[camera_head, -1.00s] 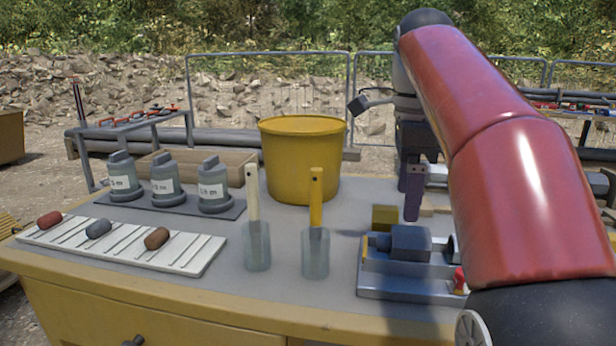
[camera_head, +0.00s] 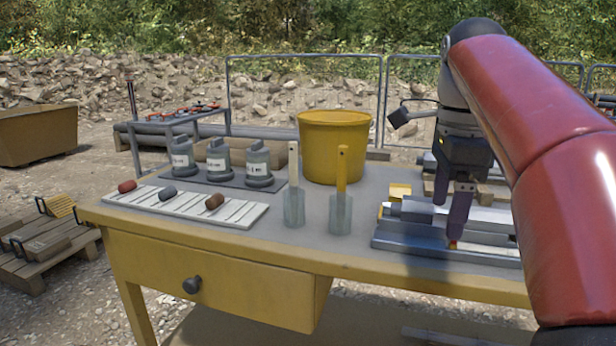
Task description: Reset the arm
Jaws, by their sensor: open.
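My gripper (camera_head: 448,222) shows in the head view at the right, pointing down over the right part of the yellow workbench (camera_head: 240,255). Its two dark fingers are apart, and I see nothing held between them. The fingers overlap a grey metal fixture (camera_head: 405,243) in the picture; whether they touch it I cannot tell. My red arm comes in from the right edge and hides part of the bench behind it.
A yellow bucket (camera_head: 334,150) stands at the back of the bench. Several labelled grey canisters (camera_head: 219,160) and a white slatted tray (camera_head: 240,213) with small samples lie left. A yellow block (camera_head: 400,191) sits near the fixture.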

